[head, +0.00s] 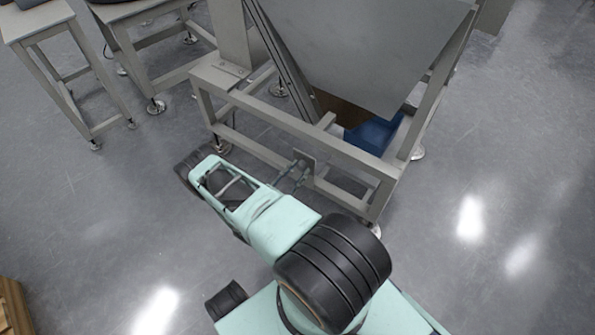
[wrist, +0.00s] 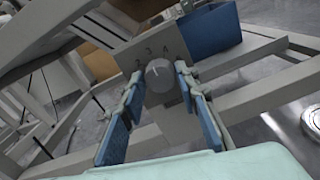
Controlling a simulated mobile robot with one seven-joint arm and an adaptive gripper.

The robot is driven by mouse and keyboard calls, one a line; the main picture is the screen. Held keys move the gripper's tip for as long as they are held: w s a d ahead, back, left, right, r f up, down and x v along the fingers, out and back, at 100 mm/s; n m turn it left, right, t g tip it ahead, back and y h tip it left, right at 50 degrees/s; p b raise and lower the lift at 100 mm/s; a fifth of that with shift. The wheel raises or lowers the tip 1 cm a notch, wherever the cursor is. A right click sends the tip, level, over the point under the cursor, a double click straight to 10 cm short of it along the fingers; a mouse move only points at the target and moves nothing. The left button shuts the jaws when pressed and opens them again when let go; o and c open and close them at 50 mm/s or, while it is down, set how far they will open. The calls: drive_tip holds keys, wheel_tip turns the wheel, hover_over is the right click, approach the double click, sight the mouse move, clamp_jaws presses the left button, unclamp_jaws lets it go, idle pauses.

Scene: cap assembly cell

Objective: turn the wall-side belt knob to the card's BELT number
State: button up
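The belt knob (wrist: 160,76) is a grey round knob on a grey plate (wrist: 165,42) in the wrist view. Digits are printed on the plate around the knob; I read 2, 3 and one like 4, small and blurred. A pale mark on the knob's face points roughly up, near the 3. My gripper (wrist: 160,84) is open, with its blue-padded fingers on the left and right of the knob; I cannot tell whether they touch it. In the head view the gripper (head: 292,176) reaches the plate (head: 304,159) on the frame. No card is in view.
The plate is on a grey metal frame (head: 290,122) under a large hopper (head: 365,45). A blue bin (head: 372,135) is inside the frame. Grey tables (head: 60,50) stand at the upper left. Floor is clear on the right.

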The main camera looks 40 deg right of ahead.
drive_tip(key=c, duration=0.6)
drive_tip(key=m, duration=0.4)
drive_tip(key=shift+m, duration=1.8)
drive_tip(key=o, duration=1.1)
drive_tip(key=shift+o, duration=0.2)
